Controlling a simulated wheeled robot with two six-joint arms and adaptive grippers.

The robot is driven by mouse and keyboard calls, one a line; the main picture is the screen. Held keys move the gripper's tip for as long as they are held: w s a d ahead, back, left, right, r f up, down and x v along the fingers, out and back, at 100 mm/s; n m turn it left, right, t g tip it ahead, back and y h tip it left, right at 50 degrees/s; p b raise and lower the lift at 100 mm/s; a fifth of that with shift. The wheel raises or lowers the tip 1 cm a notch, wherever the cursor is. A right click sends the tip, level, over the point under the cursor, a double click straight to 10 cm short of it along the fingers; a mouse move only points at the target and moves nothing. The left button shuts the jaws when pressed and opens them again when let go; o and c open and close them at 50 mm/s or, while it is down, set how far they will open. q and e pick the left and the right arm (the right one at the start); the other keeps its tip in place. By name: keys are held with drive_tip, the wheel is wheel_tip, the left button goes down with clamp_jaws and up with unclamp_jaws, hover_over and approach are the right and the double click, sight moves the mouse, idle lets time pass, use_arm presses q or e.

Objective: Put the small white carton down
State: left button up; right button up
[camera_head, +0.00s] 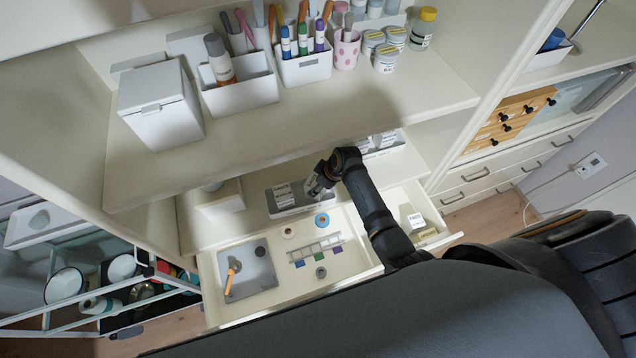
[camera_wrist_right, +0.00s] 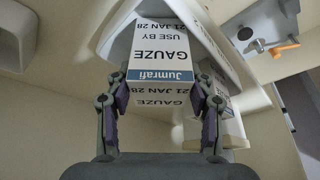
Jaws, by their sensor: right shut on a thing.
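The small white carton (camera_wrist_right: 160,52) is printed "GAUZE", "USE BY 21 JAN 28" and has a blue "Jumrafi" band. In the wrist view my right gripper (camera_wrist_right: 160,88) is shut on its near end, one finger at each side. In the head view my right gripper (camera_head: 322,180) hangs over the shallow pale container (camera_head: 290,196) below the shelf, with the carton (camera_head: 311,188) partly hidden by the fingers. I cannot tell whether the carton touches the container. My left gripper is not in view.
The shelf (camera_head: 300,115) above carries a lidded white box (camera_head: 160,105), pen holders and jars. Its front edge overhangs close to my gripper.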

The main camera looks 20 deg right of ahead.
drive_tip(key=shift+f, duration=0.15)
drive_tip(key=o, duration=1.3)
drive_tip(key=shift+c, duration=0.2)
drive_tip(key=shift+r, duration=0.2)
drive_tip(key=s+d+r+b, duration=0.1)
drive_tip(key=s+d+b, duration=0.2)
drive_tip(key=s+d, duration=0.5)
drive_tip(key=shift+s+d, duration=0.2)
drive_tip(key=shift+s, duration=0.3)
